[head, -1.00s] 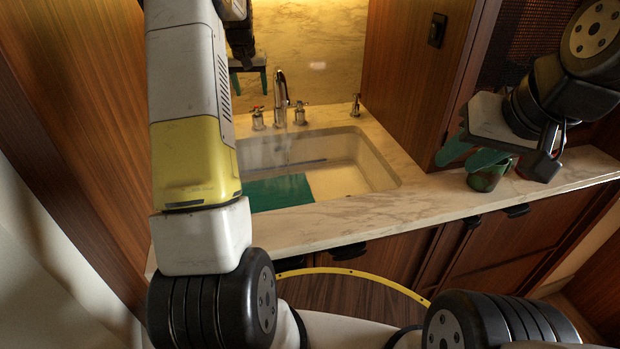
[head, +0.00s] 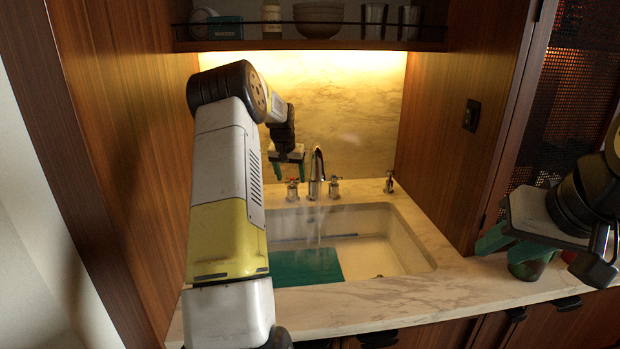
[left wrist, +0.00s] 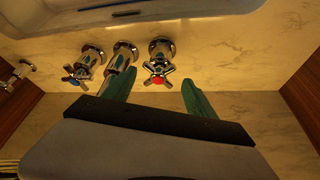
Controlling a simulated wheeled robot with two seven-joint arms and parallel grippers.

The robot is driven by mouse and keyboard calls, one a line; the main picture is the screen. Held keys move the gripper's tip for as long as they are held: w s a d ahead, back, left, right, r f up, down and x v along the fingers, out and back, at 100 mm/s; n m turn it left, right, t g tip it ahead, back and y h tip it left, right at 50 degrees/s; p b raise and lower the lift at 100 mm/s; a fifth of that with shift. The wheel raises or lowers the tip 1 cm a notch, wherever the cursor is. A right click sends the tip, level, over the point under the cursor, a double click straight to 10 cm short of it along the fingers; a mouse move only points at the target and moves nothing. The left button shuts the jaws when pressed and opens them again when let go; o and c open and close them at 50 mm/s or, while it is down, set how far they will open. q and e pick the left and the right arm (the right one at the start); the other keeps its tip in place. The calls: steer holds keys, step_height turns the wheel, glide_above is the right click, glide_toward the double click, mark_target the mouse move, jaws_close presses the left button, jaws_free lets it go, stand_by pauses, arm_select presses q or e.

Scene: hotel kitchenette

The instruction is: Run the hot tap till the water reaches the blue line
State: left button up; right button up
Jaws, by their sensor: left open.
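The hot tap handle (head: 292,189), red-marked, stands left of the chrome spout (head: 317,172); the left wrist view shows its red cap (left wrist: 159,80). My left gripper (head: 290,172) is open just above and behind it. In the left wrist view its green fingers (left wrist: 158,80) stand either side of the handle, without clear contact. A dark bluish line (head: 290,243) runs along the basin's back wall. The water level is hard to make out. My right gripper (head: 507,246) has its fingers apart at the right.
A blue-marked handle (head: 335,187) stands right of the spout. A teal board (head: 307,267) lies in the basin. A dark green cup (head: 528,265) stands on the counter by my right gripper. A shelf (head: 310,45) with dishes hangs above; wood panels close both sides.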

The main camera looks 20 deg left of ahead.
arm_select(q)
steer(key=shift+w+f, duration=0.2)
steer(key=shift+f, duration=0.2)
steer(key=c, duration=1.4)
steer(key=shift+a+m, duration=0.1)
steer(key=shift+m, duration=0.2)
steer(key=m+h, duration=0.1)
steer(key=m, duration=0.2)
steer(key=shift+a+h, duration=0.1)
steer(key=shift+h, duration=0.2)
steer(key=shift+f+m+g+h, duration=0.1)
steer(key=shift+m+g+h, duration=0.3)
steer(key=shift+m, duration=1.2)
